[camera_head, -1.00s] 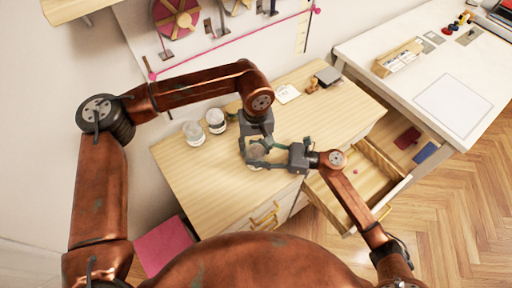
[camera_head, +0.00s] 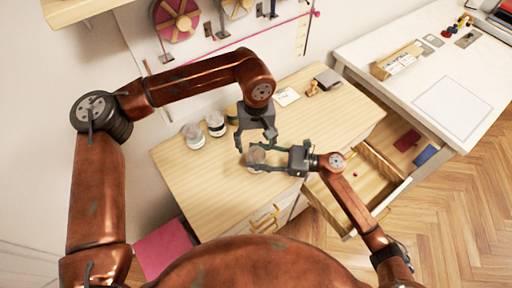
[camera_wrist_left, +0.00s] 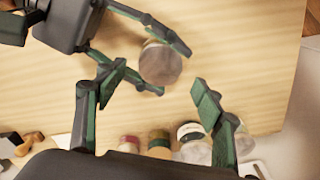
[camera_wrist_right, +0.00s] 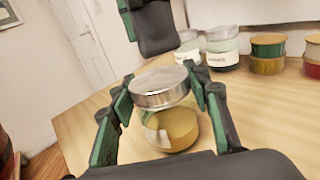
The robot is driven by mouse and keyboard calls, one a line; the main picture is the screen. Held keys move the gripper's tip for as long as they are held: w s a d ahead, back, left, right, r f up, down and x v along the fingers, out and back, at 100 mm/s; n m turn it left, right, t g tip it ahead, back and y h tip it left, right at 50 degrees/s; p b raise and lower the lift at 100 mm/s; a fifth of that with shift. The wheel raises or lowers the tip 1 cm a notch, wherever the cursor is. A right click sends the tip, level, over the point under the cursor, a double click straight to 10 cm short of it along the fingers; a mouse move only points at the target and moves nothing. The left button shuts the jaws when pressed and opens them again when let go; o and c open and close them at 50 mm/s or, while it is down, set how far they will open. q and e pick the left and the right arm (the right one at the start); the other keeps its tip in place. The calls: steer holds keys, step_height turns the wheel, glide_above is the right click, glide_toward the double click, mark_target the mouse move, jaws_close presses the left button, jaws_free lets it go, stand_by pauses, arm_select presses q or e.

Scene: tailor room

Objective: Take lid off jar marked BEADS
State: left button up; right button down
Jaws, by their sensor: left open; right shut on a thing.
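A glass jar with a grey metal lid (camera_wrist_right: 160,86) and amber contents (camera_wrist_right: 176,128) stands on the wooden worktop; the lid sits on it. The jar also shows in the head view (camera_head: 255,156) and from above in the left wrist view (camera_wrist_left: 160,64). Its label is turned aside and unreadable. My right gripper (camera_head: 262,157) is shut on the jar's sides, one finger on each side. My left gripper (camera_head: 257,146) is open and empty, pointing down just above the lid, apart from it. Its fingers (camera_wrist_left: 160,88) spread wide in the left wrist view.
Two more lidded jars (camera_head: 193,134) (camera_head: 215,122) stand at the back of the worktop (camera_head: 205,170), near thread spools (camera_wrist_right: 267,55). The worktop left of the held jar is clear.

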mark_target(256, 154)
arm_select(q)
steer(key=shift+r, duration=0.1)
steer(key=shift+c, duration=0.8)
steer(key=m, duration=0.2)
steer(key=r+m, duration=0.1)
steer(key=shift+d+r+m, duration=0.1)
steer(key=shift+r+m, duration=0.2)
steer(key=shift+m, duration=0.1)
steer(key=m, duration=0.2)
steer(key=r+m, duration=0.1)
steer(key=shift+r+m, duration=0.25)
steer(key=shift+m, duration=0.15)
steer(key=shift+f, duration=3.9)
arm_select(e)
steer(key=shift+f, duration=0.1)
arm_select(q)
steer(key=c, duration=1)
steer(key=n, duration=0.3)
steer(key=shift+n, duration=0.4)
steer(key=shift+c, duration=0.2)
